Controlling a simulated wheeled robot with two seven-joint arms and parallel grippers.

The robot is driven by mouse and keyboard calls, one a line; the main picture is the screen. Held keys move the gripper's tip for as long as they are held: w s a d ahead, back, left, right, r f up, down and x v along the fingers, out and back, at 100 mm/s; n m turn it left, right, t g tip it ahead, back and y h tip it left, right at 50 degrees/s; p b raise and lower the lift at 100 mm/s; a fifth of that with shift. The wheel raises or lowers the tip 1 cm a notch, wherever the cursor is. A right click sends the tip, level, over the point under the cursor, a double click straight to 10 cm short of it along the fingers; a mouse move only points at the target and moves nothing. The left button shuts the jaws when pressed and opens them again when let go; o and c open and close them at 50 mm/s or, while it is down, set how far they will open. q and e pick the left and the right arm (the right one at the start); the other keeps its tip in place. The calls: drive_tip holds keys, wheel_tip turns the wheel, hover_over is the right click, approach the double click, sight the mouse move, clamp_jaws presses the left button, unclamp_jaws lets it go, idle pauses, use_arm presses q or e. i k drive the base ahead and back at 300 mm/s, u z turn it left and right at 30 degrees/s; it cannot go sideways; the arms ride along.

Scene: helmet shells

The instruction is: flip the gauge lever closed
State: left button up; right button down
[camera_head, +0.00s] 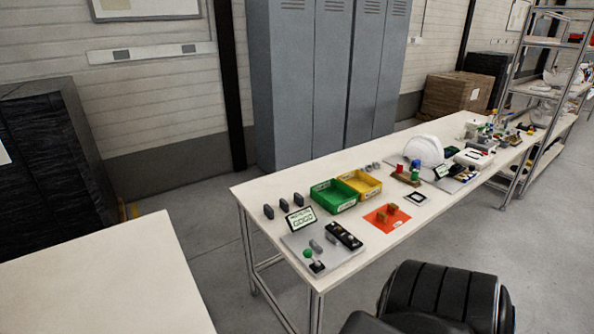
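A grey gauge plate (335,258) lies on the near left end of the long white table. A lever with a green ball knob (307,253) stands at its front left corner on a dark base; it leans a little to the left in the picture. Whether this counts as open or closed is too small to tell. Small grey parts (316,246) and a black block with round buttons or lamps (345,236) sit on the plate. A small sign (300,219) stands behind it. Neither of my grippers is in view.
Several dark upright pieces stand on the table (248,190) behind the sign. Green (333,197) and yellow (361,184) bins and an orange mat (386,218) are to the right. Another white table (100,285) is at left.

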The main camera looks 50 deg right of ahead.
sight(307, 254)
drive_tip(key=i, duration=0.85)
drive_tip(key=z, duration=1.65)
